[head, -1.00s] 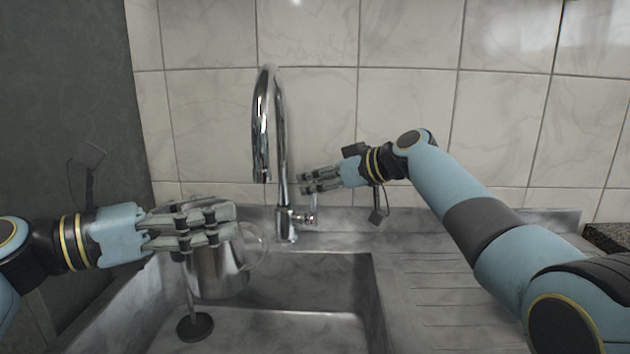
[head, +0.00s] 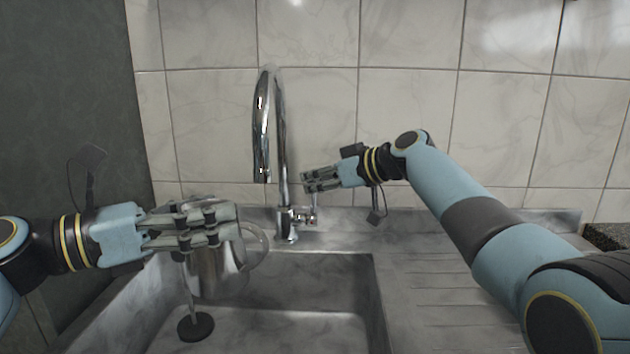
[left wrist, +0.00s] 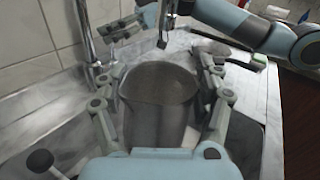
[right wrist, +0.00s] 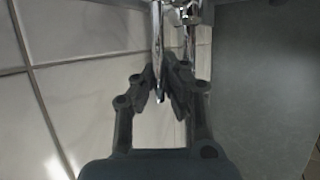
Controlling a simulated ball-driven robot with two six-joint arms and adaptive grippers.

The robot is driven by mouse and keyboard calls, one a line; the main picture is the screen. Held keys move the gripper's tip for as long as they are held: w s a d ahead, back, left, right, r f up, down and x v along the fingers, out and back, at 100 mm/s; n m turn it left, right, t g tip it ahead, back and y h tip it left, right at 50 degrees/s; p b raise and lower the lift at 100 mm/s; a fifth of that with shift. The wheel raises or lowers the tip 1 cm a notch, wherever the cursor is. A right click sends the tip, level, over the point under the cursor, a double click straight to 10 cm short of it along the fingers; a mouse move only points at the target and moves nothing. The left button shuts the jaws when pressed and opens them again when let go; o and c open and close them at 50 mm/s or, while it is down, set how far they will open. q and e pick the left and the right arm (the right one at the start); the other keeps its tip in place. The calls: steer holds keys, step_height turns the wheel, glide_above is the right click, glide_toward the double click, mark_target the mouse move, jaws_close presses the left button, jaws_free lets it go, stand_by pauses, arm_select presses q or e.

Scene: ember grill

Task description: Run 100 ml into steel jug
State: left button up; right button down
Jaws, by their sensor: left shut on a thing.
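The steel jug (head: 216,272) hangs upright over the left part of the sink, its handle to the right. My left gripper (head: 215,222) is shut on it, with fingers on both sides of its body in the left wrist view (left wrist: 158,110). The jug's inside looks plain grey; I cannot tell if it holds water. The chrome tap (head: 283,150) stands behind the sink. Its spout end is above and right of the jug, and no stream shows. My right gripper (head: 312,180) is at the tap's lever (right wrist: 158,45), which shows between its close-set fingertips. I cannot tell whether they grip it.
The sink basin (head: 300,285) is open below the jug. A dark round disc with a thin rod (head: 195,327) is under the jug. A ribbed steel drainboard (head: 440,290) lies to the right, and a tiled wall (head: 410,120) rises close behind the tap.

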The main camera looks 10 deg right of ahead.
steer(key=shift+s+a+f+n+t+y, duration=0.15)
steer(key=shift+s+f+n+t+y, duration=0.05)
steer(key=shift+s+n+t, duration=0.5)
steer(key=shift+s+a+f+n+t+y, duration=0.1)
steer(key=shift+s+f+n+t+y, duration=0.1)
steer(key=shift+s+n+t, duration=0.45)
steer(key=shift+s+a+f+n+t+y, duration=0.2)
steer(key=shift+s+n+t, duration=0.4)
steer(key=shift+s, duration=0.25)
steer(key=c, duration=1.4)
jaws_free()
steer(key=shift+d, duration=0.15)
steer(key=v, duration=1.2)
steer(key=shift+f, duration=0.1)
